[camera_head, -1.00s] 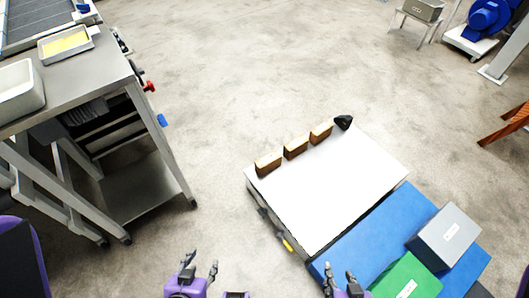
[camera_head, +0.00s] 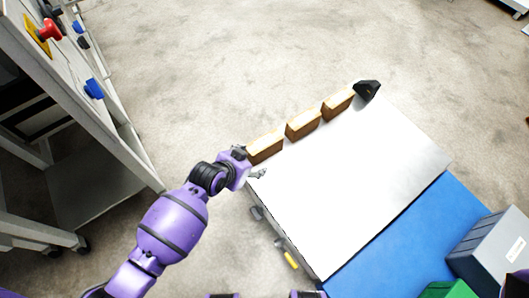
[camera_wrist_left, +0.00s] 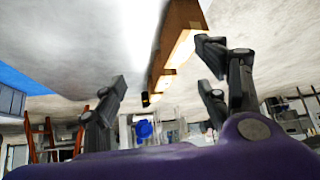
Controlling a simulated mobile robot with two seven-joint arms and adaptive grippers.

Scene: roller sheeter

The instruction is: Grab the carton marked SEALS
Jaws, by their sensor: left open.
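Three brown cartons stand in a row along the far left edge of a white tabletop: a near one (camera_head: 265,147), a middle one (camera_head: 303,123) and a far one (camera_head: 338,104). I cannot read SEALS on any of them. My left gripper (camera_head: 254,165) is open beside the near carton, at the table's left corner. In the left wrist view the near carton (camera_wrist_left: 178,38) shows large between the spread fingers, with the others beyond it. The gripper is empty. My right gripper is not in view.
A black object (camera_head: 367,90) sits at the far end of the row. A blue surface (camera_head: 400,245) adjoins the white tabletop (camera_head: 340,190), with a grey box (camera_head: 490,250) and a green box (camera_head: 449,290). A metal bench (camera_head: 75,85) stands left. Floor between is clear.

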